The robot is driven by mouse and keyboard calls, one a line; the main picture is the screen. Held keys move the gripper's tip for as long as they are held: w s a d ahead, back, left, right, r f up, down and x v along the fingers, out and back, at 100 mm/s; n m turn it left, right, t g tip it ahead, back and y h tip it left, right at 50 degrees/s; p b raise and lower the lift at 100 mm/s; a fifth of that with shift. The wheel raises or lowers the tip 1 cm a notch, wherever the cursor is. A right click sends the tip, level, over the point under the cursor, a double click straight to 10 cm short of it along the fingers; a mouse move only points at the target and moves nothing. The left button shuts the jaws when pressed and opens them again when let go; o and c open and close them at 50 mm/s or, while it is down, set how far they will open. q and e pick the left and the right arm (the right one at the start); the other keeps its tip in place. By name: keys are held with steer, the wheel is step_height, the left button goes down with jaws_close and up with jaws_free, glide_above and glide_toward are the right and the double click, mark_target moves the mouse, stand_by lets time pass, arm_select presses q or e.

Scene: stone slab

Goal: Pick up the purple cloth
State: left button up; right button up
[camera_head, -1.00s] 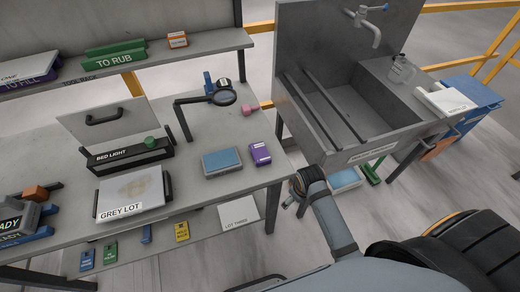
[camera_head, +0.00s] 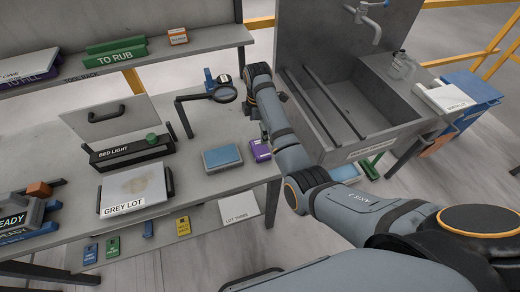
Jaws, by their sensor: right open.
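A small purple item with a white label (camera_head: 260,150) lies on the bench near its right front corner; it is the only purple thing on the bench top, and its right side is partly covered by my right arm. I cannot tell from its look whether it is cloth. My right gripper (camera_head: 252,111) is mostly hidden by its own wrist, over the bench behind the purple item and apart from it. No object shows in it. My left gripper is not in view.
A blue-topped block (camera_head: 222,158) lies just left of the purple item. A magnifier on a stand (camera_head: 222,94) is close left of my right wrist. The grey lot tray (camera_head: 134,190) is further left. A sink (camera_head: 345,105) stands right of the bench.

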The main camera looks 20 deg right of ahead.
glide_above(260, 148)
steer(key=f, duration=0.5)
steer(key=shift+w+a+f+p, duration=0.15)
steer(key=shift+w+a+p, duration=0.05)
steer(key=shift+p, duration=0.2)
steer(key=f, duration=0.3)
steer(key=f+p, duration=0.1)
steer(key=shift+s+d+f, duration=0.15)
steer(key=shift+d+f, duration=0.15)
steer(key=shift+f, duration=0.3)
steer(key=c, duration=0.8)
steer(key=shift+r, duration=0.1)
